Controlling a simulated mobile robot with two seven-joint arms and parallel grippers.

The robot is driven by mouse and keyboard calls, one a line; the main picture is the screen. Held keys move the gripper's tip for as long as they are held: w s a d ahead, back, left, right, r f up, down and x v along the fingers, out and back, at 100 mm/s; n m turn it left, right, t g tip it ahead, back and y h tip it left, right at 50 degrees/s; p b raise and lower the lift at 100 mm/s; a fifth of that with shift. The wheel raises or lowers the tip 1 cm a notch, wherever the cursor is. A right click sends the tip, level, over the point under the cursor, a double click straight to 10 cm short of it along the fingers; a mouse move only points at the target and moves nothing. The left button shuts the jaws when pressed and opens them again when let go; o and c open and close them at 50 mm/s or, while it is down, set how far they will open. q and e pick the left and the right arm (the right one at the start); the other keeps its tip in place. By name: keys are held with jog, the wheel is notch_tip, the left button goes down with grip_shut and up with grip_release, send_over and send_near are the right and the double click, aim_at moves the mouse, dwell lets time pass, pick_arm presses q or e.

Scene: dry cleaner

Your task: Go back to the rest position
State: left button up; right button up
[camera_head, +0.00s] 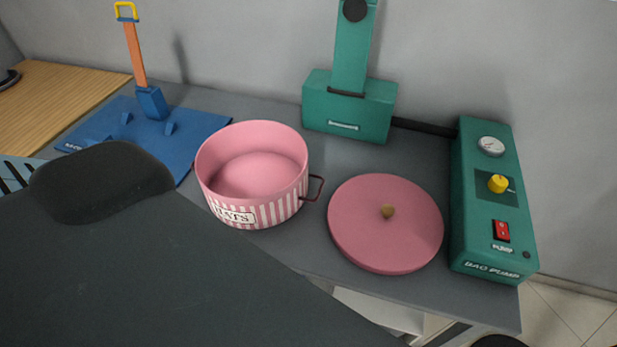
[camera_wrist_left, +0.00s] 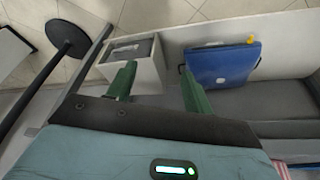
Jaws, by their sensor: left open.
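My left gripper (camera_wrist_left: 157,66) shows in the left wrist view as two green fingers spread apart, with nothing between them. The fingers point toward a white box and a blue case, and I cannot tell the distance. In the head view a large dark shape, which seems to be part of my own arm, covers the lower left, and no gripper fingers show there. My right gripper is in neither view.
On the grey counter (camera_head: 285,244) stand an open, empty pink pot (camera_head: 252,168), its pink lid (camera_head: 386,225) lying flat, a teal bag pump (camera_head: 492,200), a teal stand (camera_head: 349,105) and a blue base with an upright lever (camera_head: 150,100). The wrist view shows a white box (camera_wrist_left: 147,72) and blue case (camera_wrist_left: 221,65).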

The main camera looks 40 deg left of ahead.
pick_arm(q)
jog(key=shift+w+d+f+t+h+p, duration=0.35)
jog(key=shift+w+f+t, duration=0.45)
jog(key=shift+t, duration=0.5)
jog(key=shift+w+d+f+t+h+p, duration=0.15)
jog(key=shift+w+d+f+t, duration=0.3)
jog(key=shift+w+f+t, duration=0.6)
jog(key=shift+s+r+t, duration=0.15)
jog(key=shift+r+t, duration=0.1)
jog(key=shift+r, duration=0.1)
